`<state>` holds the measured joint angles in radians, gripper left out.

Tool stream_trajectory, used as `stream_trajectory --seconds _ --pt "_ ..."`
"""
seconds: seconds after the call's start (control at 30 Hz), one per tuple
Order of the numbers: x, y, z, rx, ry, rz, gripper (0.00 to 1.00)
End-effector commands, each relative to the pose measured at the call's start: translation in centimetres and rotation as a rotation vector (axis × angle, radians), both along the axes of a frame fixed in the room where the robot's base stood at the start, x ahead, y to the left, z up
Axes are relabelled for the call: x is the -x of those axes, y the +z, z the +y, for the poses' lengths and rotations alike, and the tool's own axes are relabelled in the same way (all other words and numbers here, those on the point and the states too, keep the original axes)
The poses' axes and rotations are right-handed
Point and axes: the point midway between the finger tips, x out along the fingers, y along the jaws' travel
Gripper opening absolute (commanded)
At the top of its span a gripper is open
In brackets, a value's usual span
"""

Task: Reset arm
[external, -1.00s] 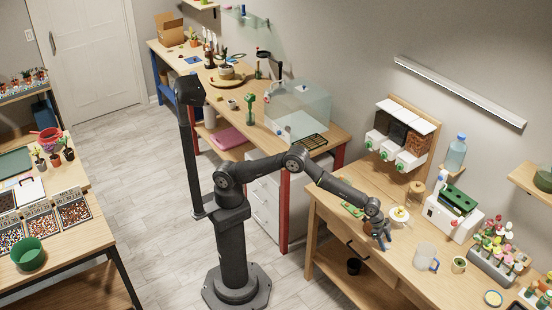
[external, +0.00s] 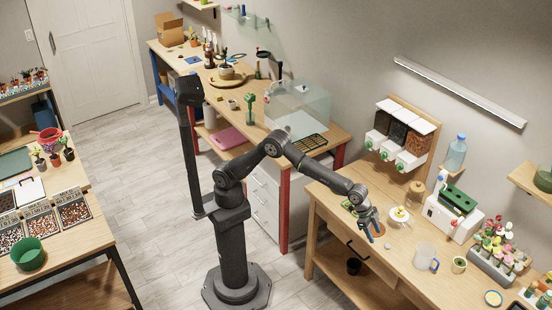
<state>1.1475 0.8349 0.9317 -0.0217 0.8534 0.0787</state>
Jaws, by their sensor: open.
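My gripper (external: 373,228) is open, above the front part of the right-hand wooden table (external: 408,262). A small orange-brown item (external: 379,230) shows right by its fingertips. I cannot tell whether it touches them or lies on the table below. My arm reaches from its base on the floor, with the elbow raised and the forearm sloping down to the right.
A small dish with yellow bits (external: 399,214) stands just right of my gripper. A clear mug (external: 426,256), a white box with a green top (external: 455,212) and dispensers (external: 398,140) are further right and behind. A clear tank (external: 300,108) stands on the back bench.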

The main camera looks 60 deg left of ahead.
Motion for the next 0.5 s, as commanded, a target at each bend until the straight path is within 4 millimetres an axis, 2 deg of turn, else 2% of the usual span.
stream_trajectory --seconds 0.03,0.5 --pt "0.0 1.2 -0.1 0.004 -0.001 -0.002 0.51" --pt "0.0 10.6 -0.1 0.003 -0.001 -0.001 0.51"
